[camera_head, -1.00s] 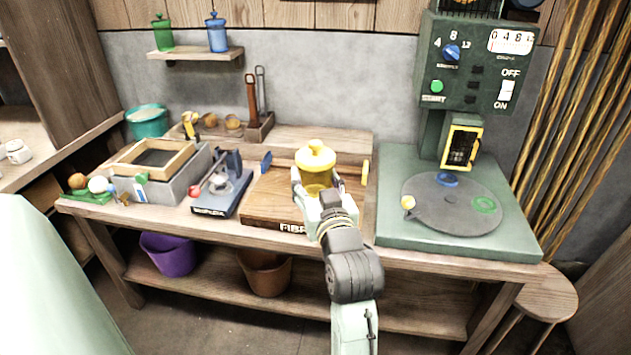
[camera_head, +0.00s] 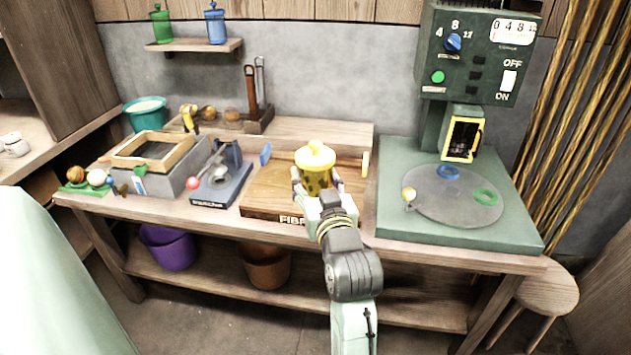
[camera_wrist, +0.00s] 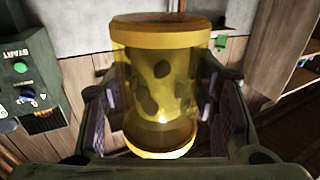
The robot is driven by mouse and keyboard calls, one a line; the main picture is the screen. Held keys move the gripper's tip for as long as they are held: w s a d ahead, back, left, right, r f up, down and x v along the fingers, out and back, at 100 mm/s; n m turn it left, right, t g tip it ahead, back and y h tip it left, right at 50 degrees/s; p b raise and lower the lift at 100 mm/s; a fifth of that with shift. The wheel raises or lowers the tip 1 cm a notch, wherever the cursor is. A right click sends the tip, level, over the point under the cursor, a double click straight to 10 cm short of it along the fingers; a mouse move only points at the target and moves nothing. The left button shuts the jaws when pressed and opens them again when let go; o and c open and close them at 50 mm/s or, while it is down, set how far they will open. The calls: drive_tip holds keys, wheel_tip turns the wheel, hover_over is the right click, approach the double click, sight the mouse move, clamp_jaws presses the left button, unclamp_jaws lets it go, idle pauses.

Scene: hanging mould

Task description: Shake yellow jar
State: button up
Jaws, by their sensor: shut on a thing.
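The yellow jar (camera_head: 317,177) has a yellow lid with a knob and a see-through body. My gripper (camera_head: 318,190) is shut on it, one finger on each side. The jar is over the wooden board marked "FIBR..." (camera_head: 275,217); whether it touches the board cannot be told. In the wrist view the jar (camera_wrist: 160,85) fills the middle between the finger pads, and several dark pieces show inside it. My gripper's fingers hide part of its lower body in the head view.
A green machine (camera_head: 465,205) with a round plate stands at the right. A grey box with a wooden frame (camera_head: 160,152) and a blue-based press (camera_head: 222,185) are at the left. Green (camera_head: 162,27) and blue (camera_head: 215,28) jars stand on a wall shelf.

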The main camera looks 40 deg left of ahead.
sight(319, 176)
wheel_tip(319, 176, up, 3)
wheel_tip(319, 176, down, 8)
drive_tip(key=b, duration=0.5)
drive_tip(key=shift+r+b, duration=0.15)
drive_tip(key=shift+b, duration=0.2)
drive_tip(key=shift+r, duration=0.2)
